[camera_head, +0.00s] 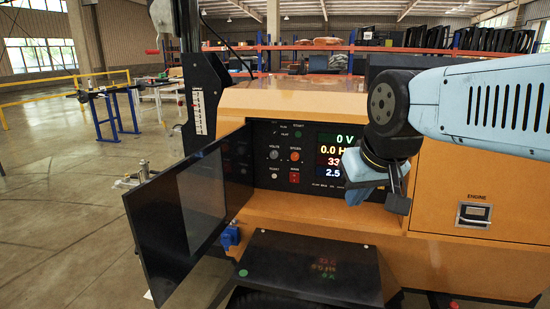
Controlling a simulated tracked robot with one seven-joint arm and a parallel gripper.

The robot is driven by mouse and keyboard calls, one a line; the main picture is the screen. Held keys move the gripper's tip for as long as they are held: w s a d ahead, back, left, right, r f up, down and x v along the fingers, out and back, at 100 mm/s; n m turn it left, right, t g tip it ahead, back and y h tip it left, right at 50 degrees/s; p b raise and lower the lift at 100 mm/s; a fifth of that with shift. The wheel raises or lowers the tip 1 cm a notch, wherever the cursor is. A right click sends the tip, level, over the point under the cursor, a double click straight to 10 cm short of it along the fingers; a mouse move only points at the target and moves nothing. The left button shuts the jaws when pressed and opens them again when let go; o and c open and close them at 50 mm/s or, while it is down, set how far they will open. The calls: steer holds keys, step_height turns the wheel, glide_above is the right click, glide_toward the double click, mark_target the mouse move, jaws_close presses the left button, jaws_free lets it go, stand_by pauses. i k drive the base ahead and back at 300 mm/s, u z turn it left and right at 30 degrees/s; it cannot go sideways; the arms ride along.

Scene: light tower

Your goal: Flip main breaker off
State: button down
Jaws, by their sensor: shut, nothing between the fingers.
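The control panel (268,170) is set in a recess in the orange light tower (290,97). A small red switch (294,177) sits low on the panel under a tiny label that seems to read MAIN. Its lever position is too small to tell. My gripper (399,204) is right of the switch, in front of the recess's right part, its dark fingers pointing down. It is shut and empty, apart from the switch. My blue wrist hides the right side of the lit display (333,150), which shows 0 V on top.
The open dark panel door (160,225) swings out at left of the recess. A dark box top (310,268) lies below the panel. An ENGINE handle (474,214) is at right. Open floor lies left; yellow rails (40,85) stand farther back.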

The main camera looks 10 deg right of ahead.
mark_target(294, 177)
steer(key=k, duration=1.3)
steer(key=u, duration=0.3)
steer(key=i, duration=1.7)
steer(key=z, duration=0.55)
